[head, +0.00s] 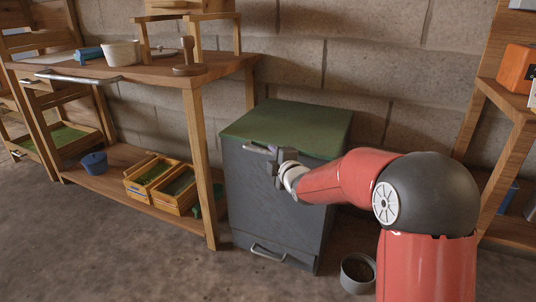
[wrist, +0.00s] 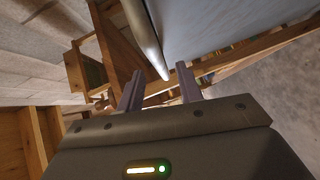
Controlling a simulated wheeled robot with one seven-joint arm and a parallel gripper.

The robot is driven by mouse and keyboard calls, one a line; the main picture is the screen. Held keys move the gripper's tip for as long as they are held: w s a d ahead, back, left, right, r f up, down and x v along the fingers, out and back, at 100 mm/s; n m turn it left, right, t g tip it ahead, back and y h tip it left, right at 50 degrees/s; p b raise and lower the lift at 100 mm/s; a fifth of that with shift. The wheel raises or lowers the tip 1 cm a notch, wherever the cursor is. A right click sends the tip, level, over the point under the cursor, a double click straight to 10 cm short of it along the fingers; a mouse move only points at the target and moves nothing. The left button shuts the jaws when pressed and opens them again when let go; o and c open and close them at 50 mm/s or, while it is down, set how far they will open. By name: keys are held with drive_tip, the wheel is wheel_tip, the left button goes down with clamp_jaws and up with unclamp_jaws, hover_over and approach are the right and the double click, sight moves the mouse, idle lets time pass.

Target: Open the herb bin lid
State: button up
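The herb bin (head: 270,205) is a dark grey box on the floor in the head view. Its green lid (head: 290,125) lies flat and closed on top. A light bar handle (head: 256,149) shows at the lid's front edge, partly hidden by my gripper (head: 279,163). My gripper is at the upper front of the bin, by this handle. In the wrist view, my gripper's two fingers (wrist: 158,74) are apart, and a pale metal bar (wrist: 146,38) reaches toward the gap between them. I cannot tell whether either finger touches it. The bin's grey-blue face (wrist: 220,25) is beyond.
A wooden bench (head: 165,75) stands close on the bin's left, with yellow crates (head: 175,190) on its lower shelf. A wooden shelf (head: 510,105) is at the right. A small grey pot (head: 357,272) sits on the floor right of the bin. A block wall is behind.

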sight(270, 154)
drive_tip(key=shift+x, duration=2.3)
drive_tip(key=shift+c, duration=0.4)
clamp_jaws()
